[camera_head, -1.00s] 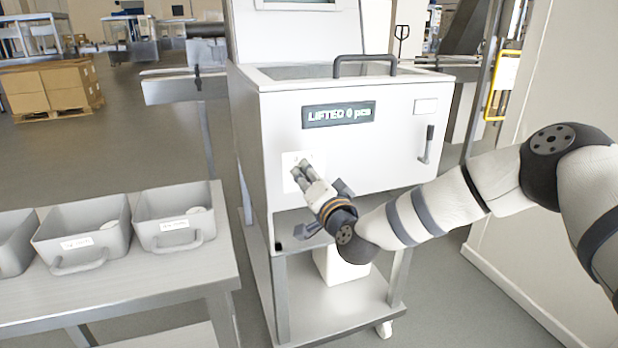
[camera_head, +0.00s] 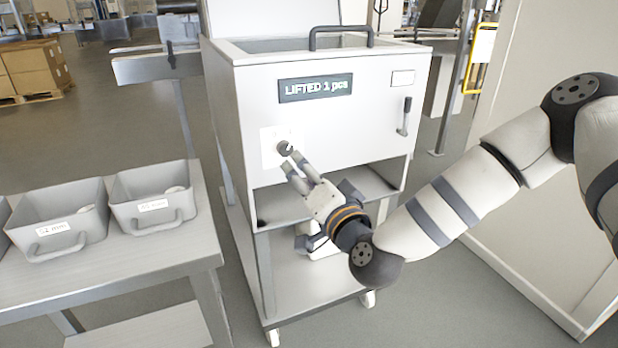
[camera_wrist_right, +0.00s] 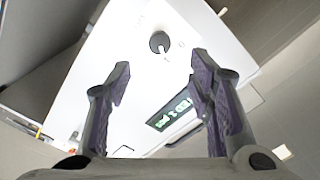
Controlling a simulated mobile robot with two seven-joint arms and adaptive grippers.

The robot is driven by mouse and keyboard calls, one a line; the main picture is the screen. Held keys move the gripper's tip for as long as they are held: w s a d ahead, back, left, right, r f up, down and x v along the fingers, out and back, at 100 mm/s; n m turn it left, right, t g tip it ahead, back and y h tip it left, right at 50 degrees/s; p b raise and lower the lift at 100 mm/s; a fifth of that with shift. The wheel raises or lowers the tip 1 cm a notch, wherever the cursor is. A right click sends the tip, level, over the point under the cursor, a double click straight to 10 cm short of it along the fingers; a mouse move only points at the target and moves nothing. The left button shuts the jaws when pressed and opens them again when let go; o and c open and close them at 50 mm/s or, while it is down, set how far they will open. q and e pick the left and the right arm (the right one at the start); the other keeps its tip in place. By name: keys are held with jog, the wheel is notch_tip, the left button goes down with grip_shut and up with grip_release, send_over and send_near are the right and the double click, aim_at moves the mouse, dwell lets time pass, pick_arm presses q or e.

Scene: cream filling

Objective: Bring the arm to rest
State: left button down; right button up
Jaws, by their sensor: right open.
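My right gripper (camera_head: 291,166) is open and empty in front of the white machine (camera_head: 365,125), just below and to the right of a dark round knob (camera_head: 284,148) on its front panel. In the right wrist view the open fingers (camera_wrist_right: 158,90) stand apart, with the knob (camera_wrist_right: 159,42) beyond them and not between the tips. My right arm (camera_head: 450,205) reaches in from the right, bent at the wrist. My left gripper is not in view.
A metal table (camera_head: 120,255) at the left holds grey bins (camera_head: 60,225) with handles. The machine has a dark handle (camera_head: 340,32) on top, a side lever (camera_head: 405,115) and an open lower shelf (camera_head: 310,285). A wall (camera_head: 560,200) stands at the right.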

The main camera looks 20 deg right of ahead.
jog(key=shift+s, duration=0.9)
jog(key=s+a+f+n+g+y+p, duration=0.1)
jog(key=s+a+f+n+g, duration=0.1)
jog(key=s+f+g, duration=0.35)
jog(key=s+a+f+n+g+y+p, duration=0.1)
jog(key=s+a+f+n+g, duration=0.1)
jog(key=s+f, duration=0.7)
jog(key=s+a+f+n+g+y+p, duration=0.1)
jog(key=s+a+f+n+g, duration=0.1)
jog(key=s+f+g, duration=0.4)
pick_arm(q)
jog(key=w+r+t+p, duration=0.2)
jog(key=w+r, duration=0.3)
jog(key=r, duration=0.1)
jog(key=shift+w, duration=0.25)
pick_arm(e)
jog(key=s+d+f+n+g+h, duration=0.1)
jog(key=s+d+g, duration=0.1)
jog(key=s, duration=0.7)
jog(key=s+d+f+n+g+h, duration=0.1)
jog(key=s+d, duration=0.3)
jog(key=s, duration=0.6)
jog(key=s+d+f+n+g+h, duration=0.1)
jog(key=s+d+f+g, duration=0.1)
jog(key=s, duration=0.8)
jog(key=shift+d+f+g+h, duration=0.35)
jog(key=shift+f+g, duration=0.2)
jog(key=shift+g, duration=0.5)
jog(key=shift+w, duration=0.1)
